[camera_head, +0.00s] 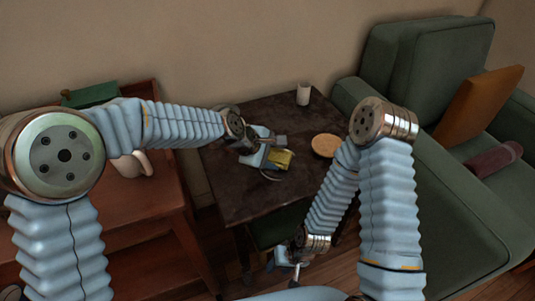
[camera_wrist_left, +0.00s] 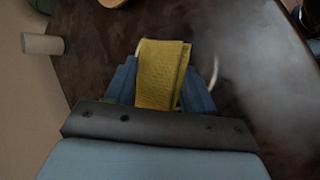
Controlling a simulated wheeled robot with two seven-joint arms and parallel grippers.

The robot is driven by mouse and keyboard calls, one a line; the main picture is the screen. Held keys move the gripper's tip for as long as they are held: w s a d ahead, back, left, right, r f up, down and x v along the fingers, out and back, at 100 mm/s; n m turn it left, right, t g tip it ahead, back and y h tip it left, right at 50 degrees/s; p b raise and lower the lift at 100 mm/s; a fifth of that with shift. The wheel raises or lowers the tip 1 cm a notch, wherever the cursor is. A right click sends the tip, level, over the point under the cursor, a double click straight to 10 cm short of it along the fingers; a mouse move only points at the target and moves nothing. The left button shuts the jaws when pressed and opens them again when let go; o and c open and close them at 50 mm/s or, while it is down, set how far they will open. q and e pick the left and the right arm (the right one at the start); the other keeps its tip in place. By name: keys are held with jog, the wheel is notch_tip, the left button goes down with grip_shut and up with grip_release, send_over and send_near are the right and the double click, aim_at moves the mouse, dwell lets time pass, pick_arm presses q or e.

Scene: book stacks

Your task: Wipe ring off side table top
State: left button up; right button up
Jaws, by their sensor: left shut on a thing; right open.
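The dark side table (camera_head: 245,205) stands in the middle of the head view. My left gripper (camera_head: 274,157) is over its top and shut on a folded yellow cloth (camera_head: 281,159). The cloth (camera_wrist_left: 160,75) shows between the blue fingers in the left wrist view. A pale curved ring mark (camera_wrist_left: 215,70) shows on the table top (camera_wrist_left: 255,60) beside the cloth; the cloth and fingers hide part of it. I cannot tell whether the cloth touches the top. My right gripper (camera_head: 296,268) is open, low in front of the table, and empty as far as I see.
A white cup (camera_head: 303,94) stands at the table's back edge. A round wooden disc (camera_head: 325,146) lies on the right of the top. A green armchair (camera_head: 425,190) is close on the right. A reddish wooden cabinet (camera_head: 130,205) with a pale jug (camera_head: 132,165) stands left.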

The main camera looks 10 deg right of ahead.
pick_arm(q)
jog(key=d+p, duration=0.1)
jog(key=d, duration=0.1)
jog(key=shift+d+f, duration=0.1)
jog(key=shift+d, duration=0.3)
jog(key=shift+w+d, duration=0.2)
jog(key=shift+d, duration=0.75)
jog(key=shift+w+d, duration=0.2)
jog(key=shift+d, duration=0.7)
jog(key=shift+w+d+r, duration=0.15)
jog(key=shift+d+r, duration=0.05)
jog(key=shift+d, duration=0.25)
jog(key=shift+a, duration=0.1)
